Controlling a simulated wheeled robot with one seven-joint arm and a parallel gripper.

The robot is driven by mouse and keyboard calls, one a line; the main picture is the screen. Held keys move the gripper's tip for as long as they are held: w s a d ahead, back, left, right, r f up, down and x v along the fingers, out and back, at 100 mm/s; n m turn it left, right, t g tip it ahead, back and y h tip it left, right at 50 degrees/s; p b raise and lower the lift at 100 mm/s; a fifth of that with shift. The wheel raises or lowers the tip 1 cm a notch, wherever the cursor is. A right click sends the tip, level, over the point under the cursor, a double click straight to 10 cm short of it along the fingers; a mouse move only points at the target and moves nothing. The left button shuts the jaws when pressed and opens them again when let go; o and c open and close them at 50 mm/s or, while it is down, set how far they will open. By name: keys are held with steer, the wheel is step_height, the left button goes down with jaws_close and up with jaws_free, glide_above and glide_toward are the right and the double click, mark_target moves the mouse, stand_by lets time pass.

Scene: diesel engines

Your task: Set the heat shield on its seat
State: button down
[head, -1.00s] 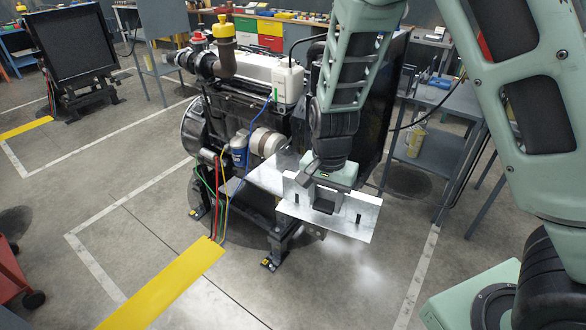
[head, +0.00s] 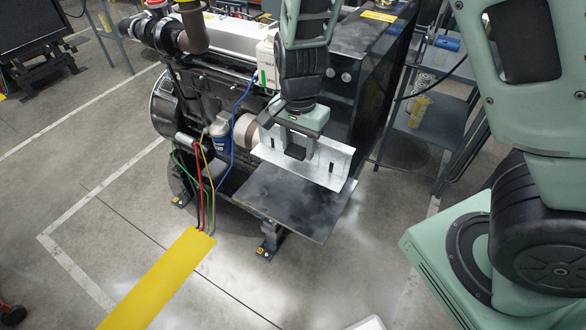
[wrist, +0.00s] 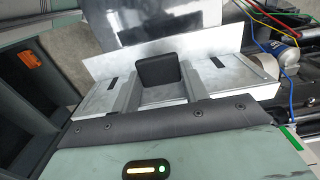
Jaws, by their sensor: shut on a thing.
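The heat shield (head: 325,158) is a bright, bent metal sheet with two dark slots. It is in my gripper (head: 294,146), over the rear part of a dark flat plate (head: 290,203) at the engine's side. In the wrist view, the shield (wrist: 95,98) spans the middle, and my gripper's fingers (wrist: 158,92) are either side of a black block (wrist: 158,71) on it. The dark plate (wrist: 155,22) lies beyond the shield's upright flange. I cannot tell whether the shield touches the plate, or which surface is its seat.
The engine (head: 190,95) stands behind, with a blue filter (head: 220,140) and a blue hose beside the shield's left end. A large dark radiator housing (head: 365,75) is close behind my gripper. A grey shelf stand (head: 425,120) is at right.

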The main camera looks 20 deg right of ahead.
mark_target(298, 163)
step_height(298, 163, down, 9)
steer(key=shift+r, duration=0.15)
stand_by(0.4)
steer(key=c, duration=0.7)
jaws_free()
steer(key=shift+f, duration=0.2)
steer(key=shift+c, duration=0.2)
steer(key=shift+s, duration=0.1)
